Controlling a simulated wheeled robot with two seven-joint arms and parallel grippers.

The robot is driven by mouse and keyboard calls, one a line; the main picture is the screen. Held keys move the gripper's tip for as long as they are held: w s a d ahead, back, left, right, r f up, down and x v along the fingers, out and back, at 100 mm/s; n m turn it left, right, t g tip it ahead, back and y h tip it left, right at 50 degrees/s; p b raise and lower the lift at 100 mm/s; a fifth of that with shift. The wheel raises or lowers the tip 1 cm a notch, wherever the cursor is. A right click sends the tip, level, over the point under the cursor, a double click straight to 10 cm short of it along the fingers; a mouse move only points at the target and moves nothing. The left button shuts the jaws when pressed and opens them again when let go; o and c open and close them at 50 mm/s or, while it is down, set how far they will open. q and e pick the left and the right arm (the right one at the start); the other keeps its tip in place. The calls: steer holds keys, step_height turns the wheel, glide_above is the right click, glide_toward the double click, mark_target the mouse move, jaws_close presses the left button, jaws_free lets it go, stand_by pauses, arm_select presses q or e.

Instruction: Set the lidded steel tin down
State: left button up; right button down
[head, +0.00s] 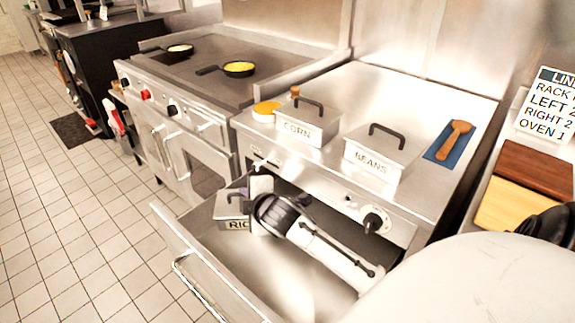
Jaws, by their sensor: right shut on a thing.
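The lidded steel tin with a label reading "RIC", the rest hidden (233,224), is at the open drawer (185,243), in its back left part. It has a grey lid with a dark handle. My right gripper (250,198) reaches in from the lower right and is shut on this tin; the gripper body hides the tin's right side and the exact grip. I cannot tell whether the tin's base touches the drawer floor. My left gripper is not in view.
Steel tins marked CORN (300,129) and BEANS (372,170) stand on the counter above. A wooden mallet (455,139) lies on a blue mat (440,154). Two pans (239,69) (180,49) sit on the cooktop. The drawer's front right floor looks bare.

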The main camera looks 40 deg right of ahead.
steer(key=f, duration=0.2)
steer(key=f+b, duration=0.1)
steer(key=f, duration=0.3)
steer(key=shift+s+d+f, duration=0.1)
steer(key=shift+d+f, duration=0.15)
steer(key=shift+f, duration=0.6)
steer(key=shift+f+b, duration=0.35)
steer(key=shift+f, duration=0.05)
step_height(320, 180, down, 3)
steer(key=shift+r+b, duration=0.1)
steer(key=shift+b, duration=0.25)
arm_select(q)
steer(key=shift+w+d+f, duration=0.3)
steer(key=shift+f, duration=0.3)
arm_select(e)
steer(key=shift+r, duration=0.1)
steer(key=c, duration=2.3)
jaws_free()
steer(key=shift+s+f, duration=0.1)
steer(key=shift+f, duration=0.2)
steer(key=o, duration=0.4)
steer(key=shift+o, duration=0.2)
